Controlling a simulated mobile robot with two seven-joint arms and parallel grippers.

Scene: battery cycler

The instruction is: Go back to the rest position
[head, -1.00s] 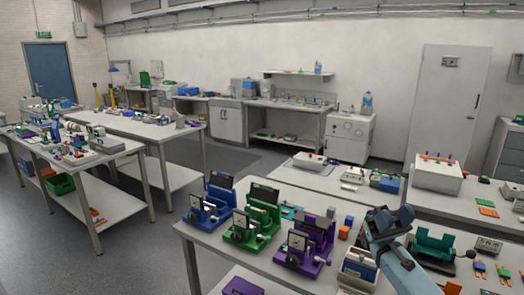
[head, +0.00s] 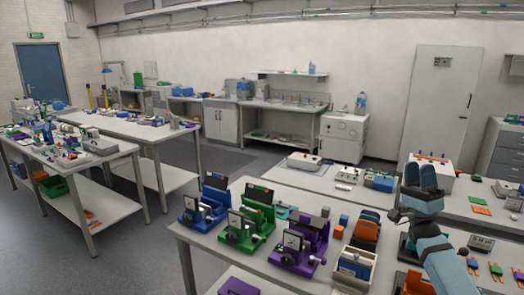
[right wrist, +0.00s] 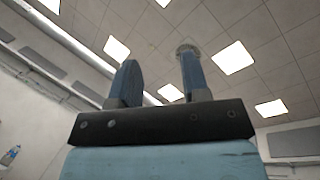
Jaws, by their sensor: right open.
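My right gripper (head: 421,175) is raised above the right part of the near bench (head: 210,238) in the head view, its fingers pointing up. In the right wrist view its two blue fingers (right wrist: 158,80) stand apart with nothing between them, against the ceiling. My left gripper does not show in either view.
Blue (head: 204,204), green (head: 245,220) and purple (head: 299,244) cycler fixtures stand on the near bench. A white box with blue contents (head: 354,268) and a rack of coloured plates (head: 366,230) stand beside my right arm. Open floor (head: 105,255) lies to the left.

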